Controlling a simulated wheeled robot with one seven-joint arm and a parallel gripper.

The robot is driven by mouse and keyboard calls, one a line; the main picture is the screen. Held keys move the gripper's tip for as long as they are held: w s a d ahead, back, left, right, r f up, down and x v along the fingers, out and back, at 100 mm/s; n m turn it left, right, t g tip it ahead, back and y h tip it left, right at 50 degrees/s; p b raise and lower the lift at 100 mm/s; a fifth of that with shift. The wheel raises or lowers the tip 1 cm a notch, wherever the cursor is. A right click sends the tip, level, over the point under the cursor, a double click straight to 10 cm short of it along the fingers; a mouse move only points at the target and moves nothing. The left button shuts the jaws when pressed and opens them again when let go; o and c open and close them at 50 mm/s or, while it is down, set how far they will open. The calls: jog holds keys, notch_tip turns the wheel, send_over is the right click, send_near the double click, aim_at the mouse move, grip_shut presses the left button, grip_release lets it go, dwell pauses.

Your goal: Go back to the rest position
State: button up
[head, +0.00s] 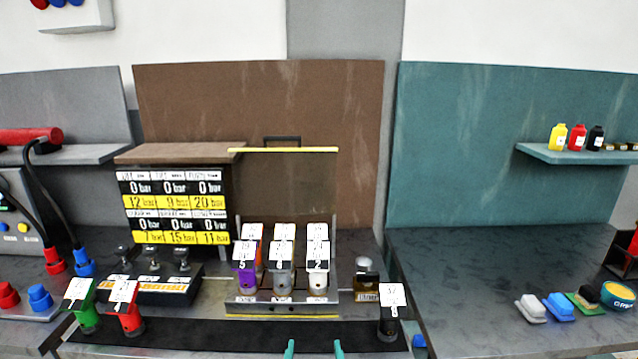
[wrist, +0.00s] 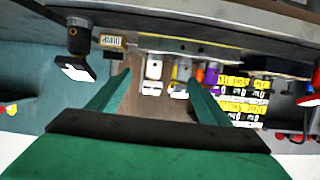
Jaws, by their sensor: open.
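My gripper (head: 314,350) shows only as two green fingertips at the bottom edge of the head view, in front of the bench. In the wrist view my gripper (wrist: 158,82) has its two green fingers spread wide, with nothing between them in its grasp. The wrist view appears upside down relative to the head view. Beyond the fingers is a rack (head: 285,308) of tagged cylinders, with a purple one (head: 246,277) at its left. No contact between my gripper and any object is visible.
A black tagged cylinder (head: 388,325) stands right of the rack; green (head: 86,318) and red (head: 130,321) ones stand left. A pressure display (head: 177,207) stands behind them.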

jog(key=s+f, duration=1.5)
jog(key=s, duration=0.2)
jog(key=s+d+t, duration=0.1)
jog(key=s, duration=2.2)
jog(key=shift+s+r, duration=0.2)
jog(key=shift+s, duration=0.1)
jog(key=shift+w, duration=0.1)
